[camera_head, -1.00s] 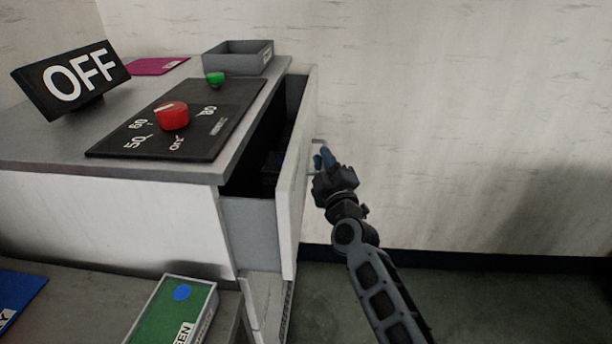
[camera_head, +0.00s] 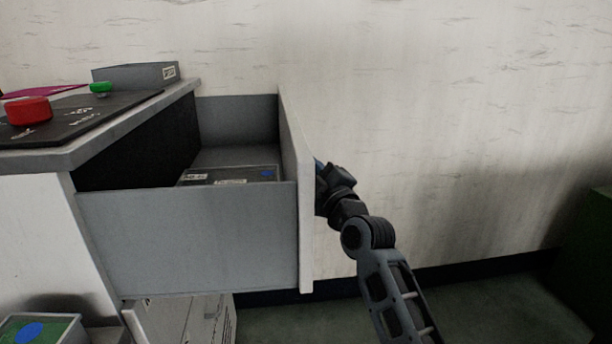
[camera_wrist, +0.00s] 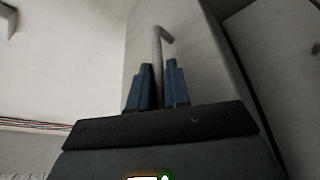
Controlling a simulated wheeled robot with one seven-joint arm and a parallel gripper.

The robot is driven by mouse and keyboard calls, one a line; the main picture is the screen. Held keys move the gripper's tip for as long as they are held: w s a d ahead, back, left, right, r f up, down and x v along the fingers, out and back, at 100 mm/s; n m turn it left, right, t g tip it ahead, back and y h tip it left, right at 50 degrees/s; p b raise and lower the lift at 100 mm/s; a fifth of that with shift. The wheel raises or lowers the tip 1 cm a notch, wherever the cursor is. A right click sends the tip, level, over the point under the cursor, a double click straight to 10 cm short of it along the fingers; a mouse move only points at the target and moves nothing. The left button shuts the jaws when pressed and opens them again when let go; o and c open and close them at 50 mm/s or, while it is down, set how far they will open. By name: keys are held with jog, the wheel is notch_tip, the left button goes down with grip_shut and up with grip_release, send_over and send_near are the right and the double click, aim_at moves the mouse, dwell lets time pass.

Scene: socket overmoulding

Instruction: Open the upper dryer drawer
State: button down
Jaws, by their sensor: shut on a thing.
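The upper dryer drawer (camera_head: 190,240) stands far out of the grey-topped dryer cabinet (camera_head: 40,215) in the head view. Its white front panel (camera_head: 300,200) faces right. A dark tray-like thing with small labels and a blue spot (camera_head: 235,174) lies inside the drawer. My gripper (camera_head: 320,168) is at the outer side of the front panel; the panel's edge partly hides its fingertips. In the wrist view the two blue fingers (camera_wrist: 160,85) are shut on the grey bar handle (camera_wrist: 158,48) between them.
A green-faced box (camera_head: 50,335) is at lower left. A dark green object (camera_head: 590,245) stands at far right. Floor between is clear.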

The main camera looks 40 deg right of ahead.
jog(key=c, duration=1.4)
grip_release()
jog(key=shift+c, duration=0.2)
jog(key=v, duration=0.8)
jog(key=shift+b, duration=0.4)
jog(key=shift+w, duration=0.1)
